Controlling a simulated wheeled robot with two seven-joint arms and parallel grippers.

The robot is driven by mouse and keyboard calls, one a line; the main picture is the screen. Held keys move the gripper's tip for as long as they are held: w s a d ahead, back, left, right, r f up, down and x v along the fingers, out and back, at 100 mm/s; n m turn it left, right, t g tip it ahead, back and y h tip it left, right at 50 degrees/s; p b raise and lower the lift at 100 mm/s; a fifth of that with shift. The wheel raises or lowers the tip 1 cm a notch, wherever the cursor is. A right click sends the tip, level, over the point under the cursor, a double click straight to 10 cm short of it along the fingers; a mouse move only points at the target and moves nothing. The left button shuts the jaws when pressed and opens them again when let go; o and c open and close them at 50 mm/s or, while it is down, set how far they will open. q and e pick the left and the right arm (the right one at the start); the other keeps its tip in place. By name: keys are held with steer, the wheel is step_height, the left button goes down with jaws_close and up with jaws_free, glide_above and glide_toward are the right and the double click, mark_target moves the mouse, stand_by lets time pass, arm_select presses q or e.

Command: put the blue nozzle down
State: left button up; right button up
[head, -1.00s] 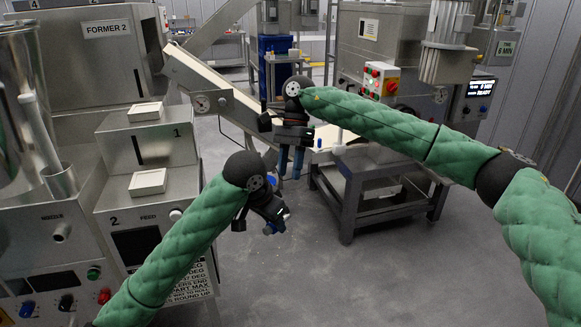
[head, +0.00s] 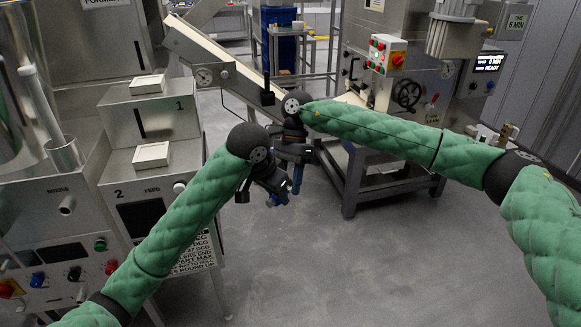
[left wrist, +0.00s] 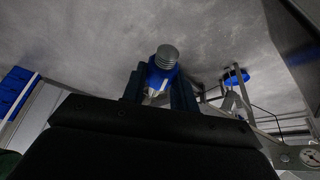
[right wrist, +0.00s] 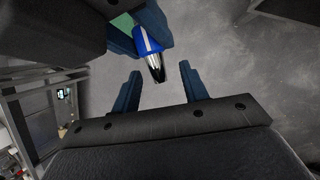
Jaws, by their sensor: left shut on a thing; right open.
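The blue nozzle (left wrist: 163,78) is held between the fingers of my left gripper (left wrist: 160,88), its ridged metal end pointing away from the palm. In the right wrist view the nozzle (right wrist: 149,42) shows a blue body with a white stripe and a shiny metal tip. My right gripper (right wrist: 159,88) is open and empty, its fingers just short of the nozzle's metal tip. In the head view my left gripper (head: 278,198) and right gripper (head: 297,182) are close together above the floor, and the nozzle cannot be made out clearly.
A stepped machine with two pale square trays (head: 147,85) (head: 151,154) stands left. An inclined conveyor (head: 215,75) runs behind the grippers. A grey metal stand (head: 350,190) is right behind them. The floor (head: 330,265) in front is clear.

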steer(key=shift+s+f, duration=0.25)
steer(key=shift+f, duration=0.25)
jaws_close()
arm_select(q)
steer(key=o, duration=1.2)
steer(key=shift+c, duration=0.2)
steer(key=shift+r, duration=0.1)
